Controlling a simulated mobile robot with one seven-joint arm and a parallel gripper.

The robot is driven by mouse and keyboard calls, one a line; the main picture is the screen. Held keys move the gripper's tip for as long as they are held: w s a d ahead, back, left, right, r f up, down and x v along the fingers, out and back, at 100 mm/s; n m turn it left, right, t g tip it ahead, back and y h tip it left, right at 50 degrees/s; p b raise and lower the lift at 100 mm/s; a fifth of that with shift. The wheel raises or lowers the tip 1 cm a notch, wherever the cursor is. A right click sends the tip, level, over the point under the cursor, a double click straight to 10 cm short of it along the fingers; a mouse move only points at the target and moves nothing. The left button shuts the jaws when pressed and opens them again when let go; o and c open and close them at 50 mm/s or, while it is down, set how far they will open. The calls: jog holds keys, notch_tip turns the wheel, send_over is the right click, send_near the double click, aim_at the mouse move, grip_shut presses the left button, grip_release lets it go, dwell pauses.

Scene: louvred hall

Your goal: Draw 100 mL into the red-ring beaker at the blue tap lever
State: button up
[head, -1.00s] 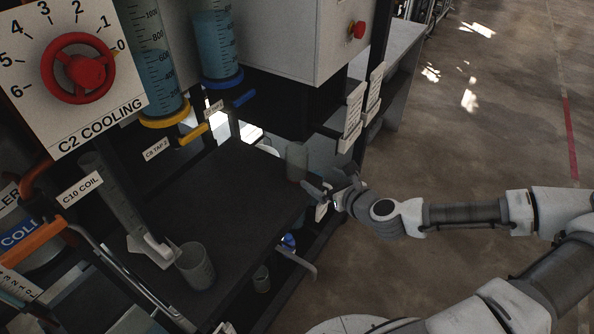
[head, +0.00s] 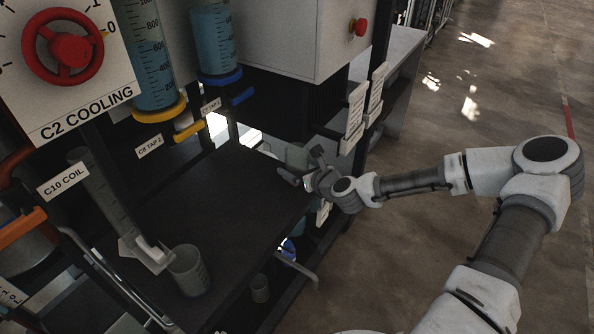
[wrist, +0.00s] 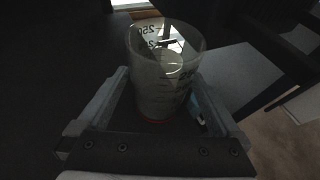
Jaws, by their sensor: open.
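A clear beaker with a red ring (wrist: 160,75) at its base stands upright between the fingers of my gripper (wrist: 162,98) in the wrist view. The fingers are open, one on each side; I cannot tell whether either touches the glass. In the head view the beaker (head: 296,154) is at the right end of the dark bench, partly hidden by my gripper (head: 301,166). The blue tap lever (head: 243,96) sits under the column with the blue collar (head: 219,77), up and left of the gripper.
A yellow lever (head: 188,132) is left of the blue one. Another beaker (head: 188,270) stands at the bench's near left, by a tilted cylinder (head: 103,195). The middle of the dark bench (head: 215,205) is clear. Hanging labels (head: 354,115) and a post stand behind my gripper.

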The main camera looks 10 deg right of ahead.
jog(key=shift+w+a+f, duration=0.1)
jog(key=shift+w+f, duration=0.05)
jog(key=shift+w, duration=0.25)
jog(key=shift+c, duration=0.2)
jog(key=c, duration=1.2)
notch_tip(320, 180, up, 10)
jog(key=p, duration=0.5)
jog(key=shift+n+y, duration=0.5)
jog(key=shift+y, duration=0.1)
jog(key=w+a+f+p, duration=0.1)
jog(key=w+a+f, duration=0.1)
jog(key=a, duration=0.3)
jog(key=w+a+f+p, duration=0.1)
jog(key=w+a, duration=0.2)
jog(key=a, duration=0.3)
jog(key=w+a+f+p, duration=0.1)
jog(key=w+a+f, duration=0.1)
jog(key=a, duration=0.3)
jog(key=shift+w+a+f+p, duration=0.25)
jog(key=shift+a+f+p, duration=0.05)
jog(key=shift+p, duration=0.1)
jog(key=shift+f+b, duration=0.5)
jog(key=shift+f, duration=1.5)
